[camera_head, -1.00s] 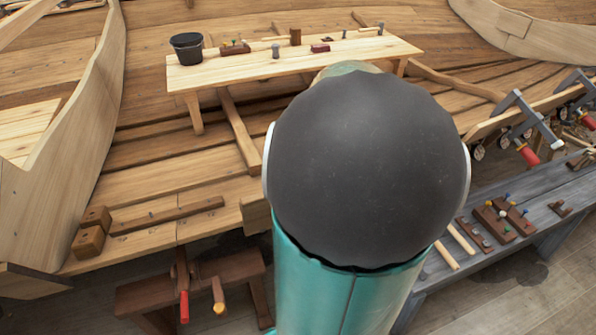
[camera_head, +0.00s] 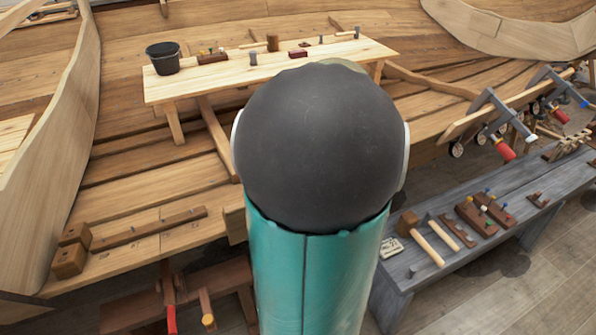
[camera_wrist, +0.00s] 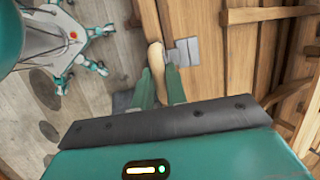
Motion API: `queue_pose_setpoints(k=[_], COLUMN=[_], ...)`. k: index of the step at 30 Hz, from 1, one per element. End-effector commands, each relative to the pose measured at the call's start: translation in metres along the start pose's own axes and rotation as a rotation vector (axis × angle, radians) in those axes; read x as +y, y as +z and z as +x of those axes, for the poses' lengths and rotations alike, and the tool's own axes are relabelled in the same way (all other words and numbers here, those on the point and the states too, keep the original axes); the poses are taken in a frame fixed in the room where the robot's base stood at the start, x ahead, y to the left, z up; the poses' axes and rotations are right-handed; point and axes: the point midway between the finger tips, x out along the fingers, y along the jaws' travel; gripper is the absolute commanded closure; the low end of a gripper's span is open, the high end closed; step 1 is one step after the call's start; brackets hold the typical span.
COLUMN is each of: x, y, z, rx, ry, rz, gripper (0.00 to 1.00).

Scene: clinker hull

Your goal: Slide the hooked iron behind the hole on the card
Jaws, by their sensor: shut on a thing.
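In the wrist view my gripper (camera_wrist: 160,90) is shut on a tool with a pale wooden handle (camera_wrist: 155,58). A flat grey metal part (camera_wrist: 184,52) shows beside the handle, to the right of the fingertips. I take it to be the hooked iron, but its hook shape is not clear. In the head view a small pale card (camera_head: 391,247) with dark markings lies on the grey bench (camera_head: 400,283), near its left end. The markings are too small to read, and I cannot pick out a hole. My gripper is hidden in the head view.
On the bench beside the card are a wooden mallet (camera_head: 421,240), another pale-handled tool (camera_head: 443,230) and dark wooden planes (camera_head: 477,216). Clamps (camera_head: 497,125) grip a plank above it. A plank table (camera_head: 215,85) with a black bucket (camera_head: 162,58) stands inside the hull.

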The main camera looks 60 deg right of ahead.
Motion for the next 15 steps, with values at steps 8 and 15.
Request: queue_pose_setpoints(k=[8,15], x=[0.0,0.0], y=[-0.003,-0.018], z=[-0.001,-0.005], rx=[0.002,0.003], ry=[-0.001,-0.002], rz=[0.001,0.003], gripper=[1.0,1.0])
